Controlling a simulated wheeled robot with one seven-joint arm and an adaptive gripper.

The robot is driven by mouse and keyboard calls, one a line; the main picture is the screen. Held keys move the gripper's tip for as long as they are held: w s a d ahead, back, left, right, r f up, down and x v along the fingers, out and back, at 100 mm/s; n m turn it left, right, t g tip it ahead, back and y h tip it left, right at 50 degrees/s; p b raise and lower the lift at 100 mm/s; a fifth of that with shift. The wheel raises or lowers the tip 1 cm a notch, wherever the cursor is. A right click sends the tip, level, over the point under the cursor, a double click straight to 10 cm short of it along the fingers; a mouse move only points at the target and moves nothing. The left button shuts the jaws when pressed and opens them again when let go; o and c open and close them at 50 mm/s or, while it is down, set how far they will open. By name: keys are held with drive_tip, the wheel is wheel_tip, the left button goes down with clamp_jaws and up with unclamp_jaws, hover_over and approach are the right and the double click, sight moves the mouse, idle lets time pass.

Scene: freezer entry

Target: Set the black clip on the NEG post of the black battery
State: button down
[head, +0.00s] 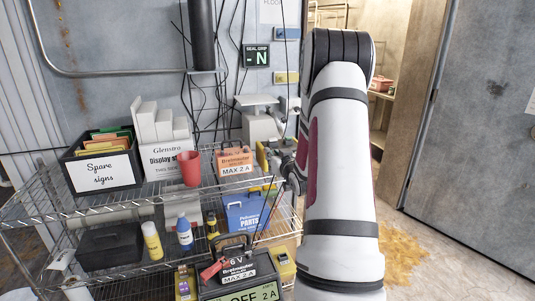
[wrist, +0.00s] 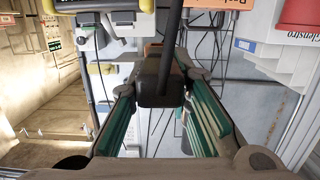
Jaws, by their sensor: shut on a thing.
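My gripper (head: 288,165) is at the right end of the wire shelf's upper level, beside an orange box marked MAX 2 A. In the wrist view my gripper (wrist: 163,100) has its green-padded fingers shut on the black clip (wrist: 157,88), and a black cable runs up from it. The clip cannot be made out in the head view. A black battery (head: 238,268) with a carry handle and a 6 V, MAX 2 A label stands low at the front, left of my arm. A red piece (head: 211,271) is at its left. I cannot make out its NEG post.
The orange box (head: 236,162), red cup (head: 189,168), white box (head: 167,158) and sign bin (head: 103,168) stand on the upper shelf. A blue parts bin (head: 247,211) and bottles (head: 185,233) are below. Floor shows at right.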

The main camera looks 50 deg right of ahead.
drive_tip(key=shift+s+r, duration=0.15)
drive_tip(key=shift+r, duration=0.15)
drive_tip(key=shift+r+p, duration=1.05)
drive_tip(key=shift+r, duration=0.65)
